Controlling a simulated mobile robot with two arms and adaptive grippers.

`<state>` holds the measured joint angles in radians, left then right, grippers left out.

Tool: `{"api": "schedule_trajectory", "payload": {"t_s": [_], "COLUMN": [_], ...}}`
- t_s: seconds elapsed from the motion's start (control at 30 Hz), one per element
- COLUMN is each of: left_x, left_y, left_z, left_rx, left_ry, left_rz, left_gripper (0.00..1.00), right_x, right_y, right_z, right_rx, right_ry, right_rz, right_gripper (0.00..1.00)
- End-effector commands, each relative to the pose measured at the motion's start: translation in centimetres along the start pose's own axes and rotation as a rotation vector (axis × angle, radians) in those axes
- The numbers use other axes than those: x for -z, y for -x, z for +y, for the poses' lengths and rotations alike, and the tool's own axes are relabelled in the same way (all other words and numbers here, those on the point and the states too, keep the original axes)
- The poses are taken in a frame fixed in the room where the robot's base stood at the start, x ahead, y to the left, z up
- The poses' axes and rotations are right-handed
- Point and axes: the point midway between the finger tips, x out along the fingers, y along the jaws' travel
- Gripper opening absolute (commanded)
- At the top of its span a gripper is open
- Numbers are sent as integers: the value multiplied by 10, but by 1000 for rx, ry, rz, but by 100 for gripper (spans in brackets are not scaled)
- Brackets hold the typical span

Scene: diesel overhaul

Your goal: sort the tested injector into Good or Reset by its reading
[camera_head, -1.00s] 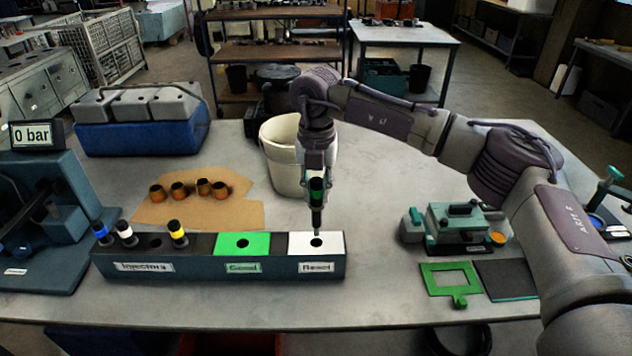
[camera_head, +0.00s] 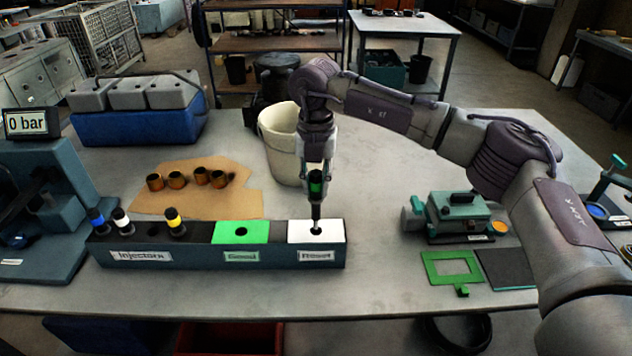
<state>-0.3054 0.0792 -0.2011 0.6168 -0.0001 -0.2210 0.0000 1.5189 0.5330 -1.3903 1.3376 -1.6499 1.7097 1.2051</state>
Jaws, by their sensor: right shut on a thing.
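My right gripper (camera_head: 316,172) is shut on the injector with the green band (camera_head: 316,190). It holds the injector upright over the white Reset section (camera_head: 325,231) of the rack, with the tip at the Reset hole. How deep the tip is in the hole I cannot tell. The green Good section (camera_head: 241,233) is to the left, its hole empty. Injectors with blue (camera_head: 97,221), white (camera_head: 121,219) and yellow (camera_head: 174,221) bands stand in the Injectors section (camera_head: 141,256), which has one empty hole. The tester display (camera_head: 27,123) reads 0 bar. My left gripper is not in view.
A cream bucket (camera_head: 281,145) stands just behind my right gripper. Several copper-coloured cups (camera_head: 177,180) lie on cardboard (camera_head: 245,201). A blue case (camera_head: 138,131) is at the back left. A green fixture (camera_head: 459,214) and a green frame (camera_head: 452,268) lie to the right. The table front is clear.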

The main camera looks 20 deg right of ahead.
Motion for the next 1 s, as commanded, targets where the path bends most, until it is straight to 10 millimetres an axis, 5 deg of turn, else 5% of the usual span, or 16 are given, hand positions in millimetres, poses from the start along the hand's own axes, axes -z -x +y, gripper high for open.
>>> {"api": "schedule_trajectory", "payload": {"t_s": [1.0], "left_x": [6], "left_y": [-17], "left_z": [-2], "left_rx": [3], "left_ry": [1], "left_rz": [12], "left_gripper": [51], "right_x": [0], "right_y": [-22], "right_z": [0], "right_rx": [-1], "right_ry": [-1], "right_rz": [-1], "right_gripper": [0]}}
